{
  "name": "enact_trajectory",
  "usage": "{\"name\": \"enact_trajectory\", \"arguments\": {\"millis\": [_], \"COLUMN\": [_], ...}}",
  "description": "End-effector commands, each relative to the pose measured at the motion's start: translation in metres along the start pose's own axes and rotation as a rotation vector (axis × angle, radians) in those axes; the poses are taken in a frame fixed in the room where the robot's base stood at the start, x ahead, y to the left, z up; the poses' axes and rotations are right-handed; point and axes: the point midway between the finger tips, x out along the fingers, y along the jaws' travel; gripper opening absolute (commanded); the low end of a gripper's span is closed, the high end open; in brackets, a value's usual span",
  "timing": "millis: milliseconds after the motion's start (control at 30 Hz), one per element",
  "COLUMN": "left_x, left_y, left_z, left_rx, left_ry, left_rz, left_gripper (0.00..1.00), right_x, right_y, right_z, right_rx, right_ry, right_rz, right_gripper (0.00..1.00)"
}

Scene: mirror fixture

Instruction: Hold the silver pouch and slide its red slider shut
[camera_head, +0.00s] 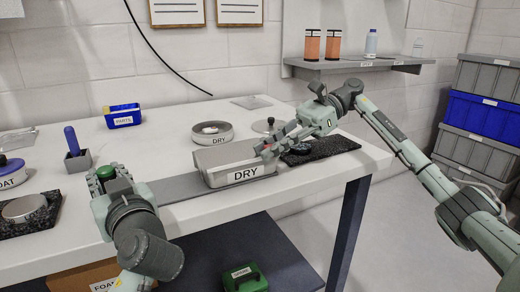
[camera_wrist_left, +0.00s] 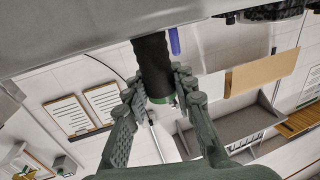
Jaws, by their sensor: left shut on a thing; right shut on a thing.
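A silver, box-like body labelled DRY (camera_head: 222,171), which I take for the pouch, lies on the white table in the head view. A flat grey strip (camera_head: 178,191) runs from it toward my left gripper. My left gripper (camera_head: 110,176) is shut around a black grip with a green end (camera_head: 107,170). The left wrist view shows this black grip (camera_wrist_left: 151,62) between the fingers (camera_wrist_left: 163,97). My right gripper (camera_head: 268,150) is at the right end of the DRY body, shut on the small red slider (camera_head: 267,147); its fingers hide most of it.
A round grey tin (camera_head: 212,130) stands behind the DRY body. A black mat (camera_head: 335,146) lies at right near the table edge. A blue PARTS bin (camera_head: 122,116) and a block with a blue handle (camera_head: 77,160) stand left. A wall shelf (camera_head: 350,65) holds bottles.

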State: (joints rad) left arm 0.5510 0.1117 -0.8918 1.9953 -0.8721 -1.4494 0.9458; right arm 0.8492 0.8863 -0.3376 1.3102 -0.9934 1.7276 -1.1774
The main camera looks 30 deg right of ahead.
Motion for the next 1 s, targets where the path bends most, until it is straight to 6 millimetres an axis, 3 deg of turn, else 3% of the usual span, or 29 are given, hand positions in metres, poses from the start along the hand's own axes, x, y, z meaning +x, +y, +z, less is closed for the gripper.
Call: {"name": "enact_trajectory", "arguments": {"millis": [200,233,400,767,1000], "left_x": [0.004,0.004,0.004,0.002,0.002], "left_y": [-0.009,-0.009,-0.008,-0.005,-0.003], "left_z": [0.000,0.000,0.000,-0.001,-0.001], "left_rx": [0.001,0.001,0.001,0.000,0.000], "left_ry": [0.000,0.000,0.001,0.002,0.002], "left_rz": [-0.025,-0.026,-0.023,-0.014,-0.010], "left_gripper": [0.00,0.00,0.00,0.00,0.00], "right_x": [-0.004,-0.004,-0.003,0.001,0.029], "right_y": [0.000,0.000,0.000,0.000,0.001], "right_z": [-0.004,-0.004,-0.004,-0.003,0.007], "right_rx": [0.009,0.010,0.010,0.008,0.007], "right_ry": [0.011,0.011,0.011,0.009,0.009], "right_rz": [-0.006,-0.006,-0.005,-0.002,0.004], "right_gripper": [0.00,0.23,0.41,0.41,0.41]}}
